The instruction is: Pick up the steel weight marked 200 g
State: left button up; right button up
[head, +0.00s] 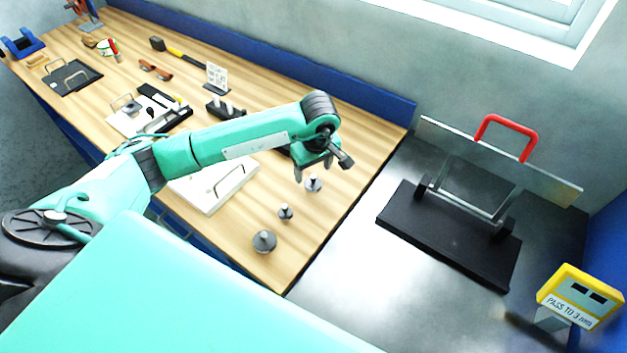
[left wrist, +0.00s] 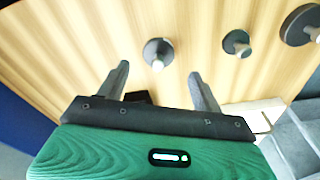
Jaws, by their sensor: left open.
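Three round steel weights with knobs stand on the wooden bench: a large one (head: 264,241) nearest the front edge, a small one (head: 285,212) in the middle and a medium one (head: 313,184) farthest back. No marking is readable, so I cannot tell which is 200 g. My left gripper (head: 322,165) is open and empty, above and close to the farthest weight. In the left wrist view, that weight (left wrist: 158,53) lies just beyond the gap between the open fingertips (left wrist: 160,72). The small weight (left wrist: 237,43) and large weight (left wrist: 299,26) are to its right. My right gripper is not in view.
A white tray with a handle (head: 214,187) lies beneath my left forearm. Right of the bench (head: 240,262) is a metal surface with a black base and frame (head: 450,240), a red-handled plate (head: 555,185) and a yellow sign (head: 580,295). Tools lie at the far left.

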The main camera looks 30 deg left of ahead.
aim_at(313, 176)
pick_arm(q)
jog(key=f+p, duration=0.2)
jog(key=f, duration=0.1)
jog(key=shift+w+a+f, duration=0.1)
jog(key=shift+w+f, duration=0.05)
jog(key=shift+w, duration=0.05)
jog(key=shift+a+f, duration=0.1)
jog(key=shift+f, duration=0.45)
jog(key=shift+w, duration=0.1)
jog(key=c, duration=1.2)
jog(key=shift+r, duration=0.1)
